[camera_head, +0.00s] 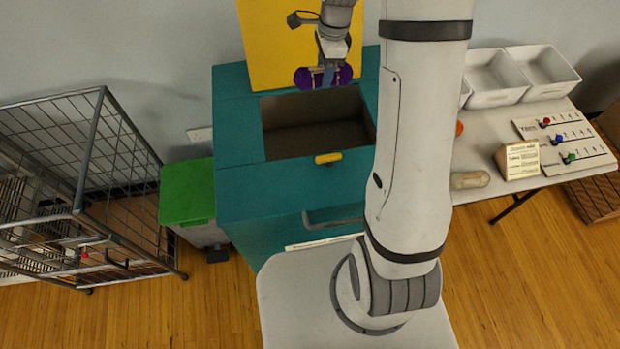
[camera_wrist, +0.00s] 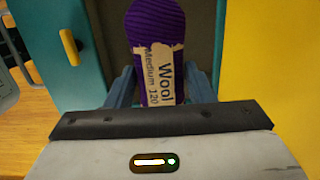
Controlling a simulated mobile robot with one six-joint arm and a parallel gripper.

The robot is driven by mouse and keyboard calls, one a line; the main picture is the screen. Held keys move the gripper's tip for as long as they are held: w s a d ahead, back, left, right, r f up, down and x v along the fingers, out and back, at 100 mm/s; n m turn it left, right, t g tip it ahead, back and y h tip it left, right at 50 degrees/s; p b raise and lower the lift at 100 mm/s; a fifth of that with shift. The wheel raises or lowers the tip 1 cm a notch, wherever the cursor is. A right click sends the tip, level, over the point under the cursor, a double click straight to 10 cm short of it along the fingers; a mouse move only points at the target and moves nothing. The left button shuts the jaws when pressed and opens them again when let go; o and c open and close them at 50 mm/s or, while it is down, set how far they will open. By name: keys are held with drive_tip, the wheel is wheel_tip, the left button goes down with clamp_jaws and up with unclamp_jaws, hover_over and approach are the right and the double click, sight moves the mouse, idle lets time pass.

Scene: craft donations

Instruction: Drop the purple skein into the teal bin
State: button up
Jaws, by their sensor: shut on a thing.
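The purple skein (camera_wrist: 157,28) has a paper label reading "Wool Medium 120". My gripper (camera_wrist: 157,88) is shut on it, with a blue finger on each side. In the head view the skein (camera_head: 303,78) and my gripper (camera_head: 323,77) are above the far part of the teal bin's opening, in front of the yellow panel. The teal bin (camera_head: 237,190) has an open rectangular top with a dark, empty-looking interior; my arm hides part of its right side. The bin's teal rim (camera_wrist: 90,45) also shows in the wrist view.
A yellow panel (camera_head: 268,45) stands upright behind the opening. A yellow handle (camera_head: 328,158) sits on the bin's front rim. A green-lidded bin (camera_head: 187,192) and a wire cage (camera_head: 130,190) stand left. A table (camera_head: 490,195) with white trays (camera_head: 497,98) is right.

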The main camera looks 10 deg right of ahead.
drive_tip(key=shift+s+a+f+b, duration=0.15)
drive_tip(key=shift+f+b, duration=0.35)
drive_tip(key=shift+f, duration=0.25)
wheel_tip(320, 180, down, 4)
drive_tip(key=b, duration=0.3)
drive_tip(key=shift+f, duration=0.15)
drive_tip(key=o, duration=1)
drive_tip(key=shift+o, duration=0.2)
drive_tip(key=r, duration=0.5)
drive_tip(key=d+r+b, duration=0.1)
drive_tip(key=r, duration=0.1)
drive_tip(key=shift+r, duration=0.4)
